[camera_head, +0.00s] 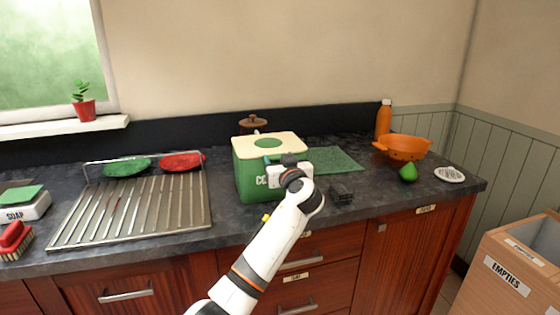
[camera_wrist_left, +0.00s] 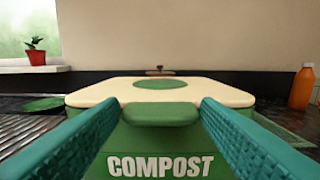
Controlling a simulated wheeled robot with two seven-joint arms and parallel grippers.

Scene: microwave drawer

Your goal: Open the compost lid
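The green compost bin (camera_head: 251,182) stands on the dark counter, its front marked COMPOST in the left wrist view (camera_wrist_left: 115,166). Its cream lid (camera_head: 287,138) has a green disc on top and lies flat and shut on the bin. A green tab (camera_wrist_left: 160,114) sticks out at the lid's front edge. My left gripper (camera_head: 272,160) is at the bin's front; in the left wrist view its teal fingers (camera_wrist_left: 160,108) are apart, one on each side of the tab. Whether they touch it I cannot tell. My right gripper is not in view.
A metal drying rack (camera_head: 135,210) with green and red plates stands left of the bin. A green mat (camera_head: 335,160), a small dark object (camera_head: 341,192), an orange bowl (camera_head: 405,148) and an orange bottle (camera_head: 383,120) are to the right. A brown-lidded pot (camera_head: 253,122) stands behind.

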